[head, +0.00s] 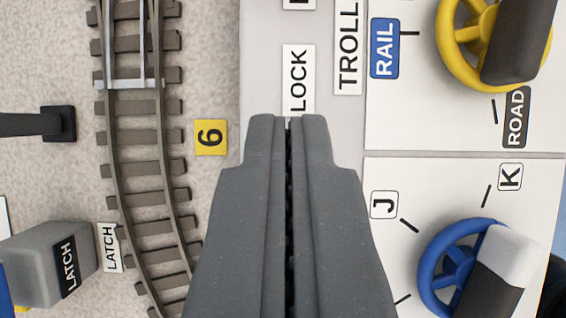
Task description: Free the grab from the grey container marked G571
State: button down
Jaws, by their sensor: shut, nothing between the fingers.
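My gripper (288,122) is shut and empty at the middle of the picture, its fingertips just below the LOCK label (298,80) on a light grey panel (262,62). What the LOCK label belongs to is not in view. The grab and the grey container marked G571 are not in view. A grey block marked LATCH (34,268) is at the lower left, with a second LATCH label (109,248) beside it.
A yellow wheel (447,50) with a dark handle is at upper right, by RAIL (384,48) and ROAD (515,117) labels. A blue wheel (440,262) is below, by J (383,205) and K (510,177). Track (136,140) runs left of my gripper, beside a yellow 6 plate (210,137).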

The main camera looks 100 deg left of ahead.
jog(key=shift+r, duration=0.15)
jog(key=shift+s+r, duration=0.1)
jog(key=shift+r, duration=0.6)
jog(key=a+f+v, duration=0.1)
jog(key=v, duration=0.8)
jog(key=shift+a+r+b, duration=0.25)
jog(key=shift+a+b, duration=0.2)
jog(key=shift+a, duration=0.15)
jog(key=shift+s, duration=0.15)
dwell(0.7)
